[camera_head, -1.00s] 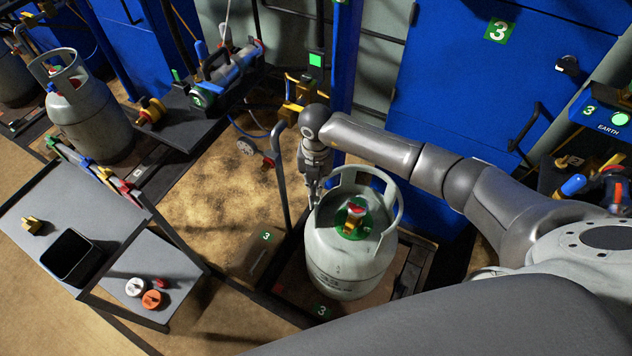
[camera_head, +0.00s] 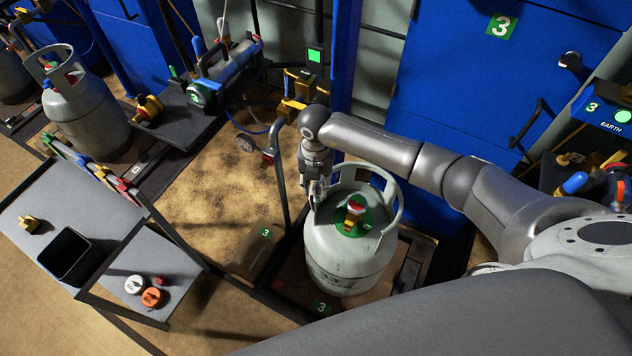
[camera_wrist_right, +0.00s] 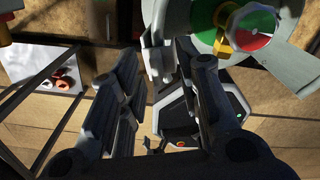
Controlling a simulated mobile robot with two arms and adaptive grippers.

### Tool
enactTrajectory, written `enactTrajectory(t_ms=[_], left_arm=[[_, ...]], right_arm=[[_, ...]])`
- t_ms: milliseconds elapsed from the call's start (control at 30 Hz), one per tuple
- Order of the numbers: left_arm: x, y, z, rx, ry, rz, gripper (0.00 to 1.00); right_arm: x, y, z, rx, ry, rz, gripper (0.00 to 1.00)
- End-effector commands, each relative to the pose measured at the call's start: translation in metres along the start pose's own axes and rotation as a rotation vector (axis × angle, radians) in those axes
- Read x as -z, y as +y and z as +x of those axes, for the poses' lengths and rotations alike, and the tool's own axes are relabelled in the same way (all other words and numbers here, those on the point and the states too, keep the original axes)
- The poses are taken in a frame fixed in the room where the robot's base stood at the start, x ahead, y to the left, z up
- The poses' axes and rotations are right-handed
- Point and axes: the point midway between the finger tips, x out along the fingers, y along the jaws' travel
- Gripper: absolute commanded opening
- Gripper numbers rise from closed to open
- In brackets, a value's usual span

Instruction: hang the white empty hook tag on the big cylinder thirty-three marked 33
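The big grey-white cylinder (camera_head: 345,262) stands upright on a low dark platform, with a green disc and a red and yellow valve inside its handle collar. My right gripper (camera_head: 318,200) is at the left side of the collar. In the right wrist view its two fingers (camera_wrist_right: 158,92) are spread with a gap between them. A narrow pale piece (camera_wrist_right: 154,57) is beside the collar, ahead of this gap. I cannot tell for sure whether it is the white hook tag. My left gripper is not in view.
A grey cart (camera_head: 118,252) at left carries a black bin (camera_head: 68,255), a white cap (camera_head: 134,285) and an orange cap (camera_head: 151,298). A hand truck (camera_head: 280,185) stands just left of the cylinder. Another cylinder (camera_head: 88,118) stands far left. Blue cabinets (camera_head: 465,100) are behind.

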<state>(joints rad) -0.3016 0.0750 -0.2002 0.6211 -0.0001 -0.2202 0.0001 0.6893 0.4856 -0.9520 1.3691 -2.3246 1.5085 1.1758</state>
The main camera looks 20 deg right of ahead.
Motion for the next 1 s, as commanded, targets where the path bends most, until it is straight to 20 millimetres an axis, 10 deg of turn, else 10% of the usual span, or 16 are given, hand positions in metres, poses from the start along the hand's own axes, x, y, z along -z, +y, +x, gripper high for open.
enactTrajectory(t_ms=[1000], left_arm=[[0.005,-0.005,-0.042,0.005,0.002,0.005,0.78]], right_arm=[[0.000,0.000,-0.050,0.000,0.000,0.000,0.32]])
